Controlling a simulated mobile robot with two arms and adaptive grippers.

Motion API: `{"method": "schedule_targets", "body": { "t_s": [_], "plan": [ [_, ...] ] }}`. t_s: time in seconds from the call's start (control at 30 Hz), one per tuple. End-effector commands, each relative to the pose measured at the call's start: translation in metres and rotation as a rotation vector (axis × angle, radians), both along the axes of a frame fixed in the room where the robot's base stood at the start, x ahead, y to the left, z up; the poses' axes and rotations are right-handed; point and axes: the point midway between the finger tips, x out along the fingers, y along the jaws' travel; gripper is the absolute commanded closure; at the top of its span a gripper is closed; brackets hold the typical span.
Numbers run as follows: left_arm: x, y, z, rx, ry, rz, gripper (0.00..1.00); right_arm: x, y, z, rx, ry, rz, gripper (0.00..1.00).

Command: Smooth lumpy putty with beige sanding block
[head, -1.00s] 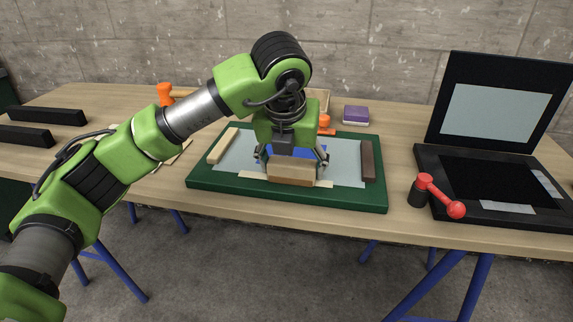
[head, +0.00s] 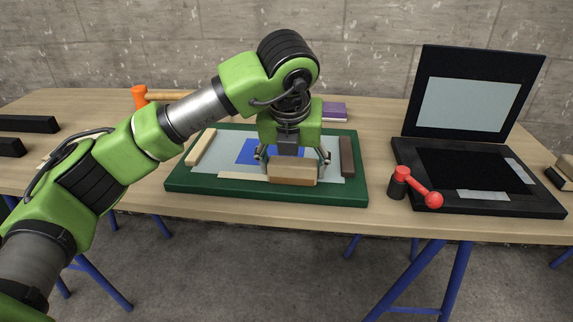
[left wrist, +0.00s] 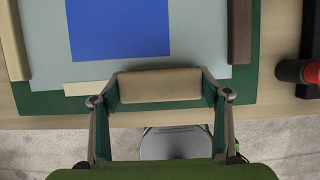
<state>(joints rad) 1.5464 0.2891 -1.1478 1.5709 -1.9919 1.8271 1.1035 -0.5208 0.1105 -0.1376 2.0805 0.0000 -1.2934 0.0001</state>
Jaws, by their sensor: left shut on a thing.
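My left gripper (head: 294,158) is shut on the beige sanding block (head: 293,171), near the front edge of the green board (head: 200,192). The left wrist view also shows the block (left wrist: 160,85) between the fingers. A light grey sheet (head: 213,156) lies on the board with a flat blue square (head: 250,150) on it; the arm hides part of both. In the left wrist view the blue square (left wrist: 118,28) is beyond the block, apart from it. I cannot make out lumps of putty. My right gripper is not in view.
A pale strip (head: 201,147) and a dark brown strip (head: 347,157) flank the sheet. An orange-headed mallet (head: 139,97) and a purple block (head: 335,111) lie behind.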

Motion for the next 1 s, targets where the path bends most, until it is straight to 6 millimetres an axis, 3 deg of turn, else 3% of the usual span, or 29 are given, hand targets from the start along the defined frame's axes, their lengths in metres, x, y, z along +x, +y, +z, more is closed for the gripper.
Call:
{"method": "schedule_targets", "body": {
  "t_s": [0.6, 1.0],
  "plan": [
    [-0.001, -0.028, -0.001, 0.0, 0.001, -0.001, 0.53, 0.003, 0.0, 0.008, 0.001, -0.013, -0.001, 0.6],
    [-0.001, -0.028, -0.001, 0.0, 0.001, 0.0, 0.53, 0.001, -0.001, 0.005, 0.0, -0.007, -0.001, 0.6]
  ]
}}
